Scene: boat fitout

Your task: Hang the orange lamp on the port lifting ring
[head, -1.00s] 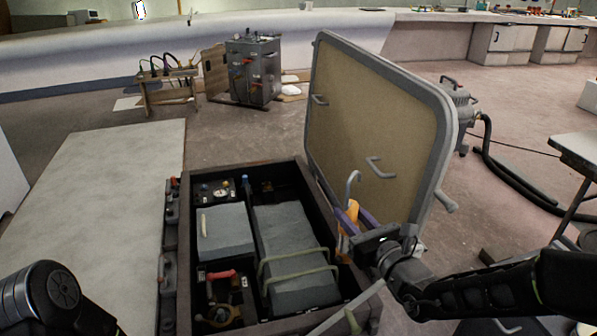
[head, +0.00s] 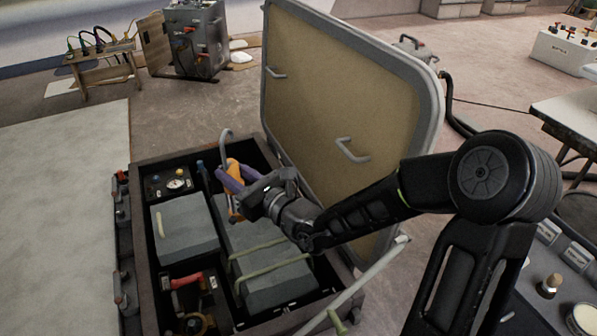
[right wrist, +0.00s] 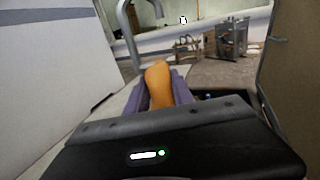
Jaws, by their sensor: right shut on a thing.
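The orange lamp (head: 234,168) is in the jaws of my right gripper (head: 230,180), with its grey hook pointing up. My right gripper is shut on it, above the open dark bay by the raised hatch. In the right wrist view the lamp (right wrist: 158,85) sits between the purple fingers, and its grey hook (right wrist: 125,22) rises at upper left. I cannot pick out the port lifting ring in these views. My left gripper is out of view.
The open bay (head: 143,250) holds two grey boxes, a gauge panel and a red-handled part. The raised hatch (head: 340,100) stands behind and right of my gripper, with grey handles. A pale flat surface (head: 60,200) lies left of the bay.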

